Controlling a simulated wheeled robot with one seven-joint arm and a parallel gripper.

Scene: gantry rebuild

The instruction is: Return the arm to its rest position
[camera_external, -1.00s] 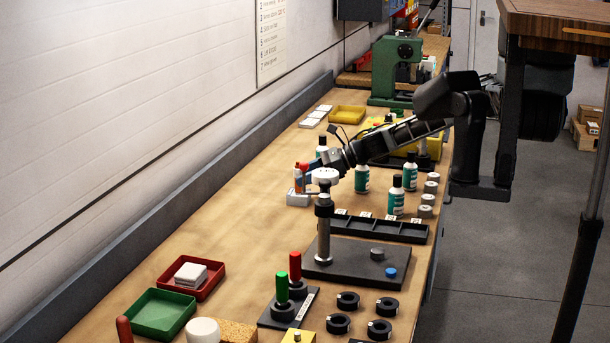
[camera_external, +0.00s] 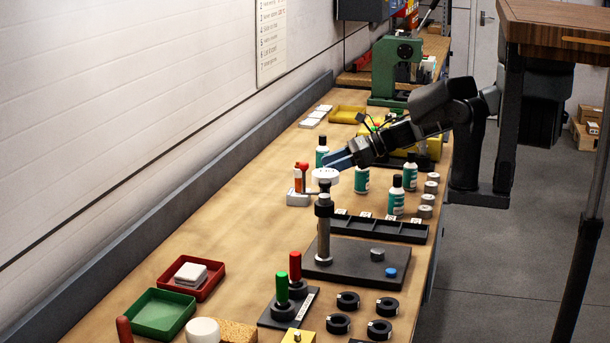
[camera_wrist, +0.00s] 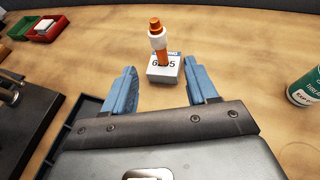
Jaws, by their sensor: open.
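My gripper (camera_external: 338,162) reaches over the bench from the right, above the teal-labelled bottles and behind the round white top of a post. In the wrist view its two blue fingers (camera_wrist: 163,92) are spread apart with nothing between them. An orange marker with a white band (camera_wrist: 157,38) stands upright in a small white numbered block (camera_wrist: 165,69) beyond the fingertips. In the external view the block (camera_external: 298,198) stands left of the post, apart from my gripper.
The post stands on a dark base plate (camera_external: 345,268). A black compartment tray (camera_external: 380,228) and several teal bottles (camera_external: 397,203) stand under and near my arm. Red (camera_external: 213,284) and green (camera_external: 160,318) trays lie front left. The bench's left middle (camera_external: 215,220) is clear.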

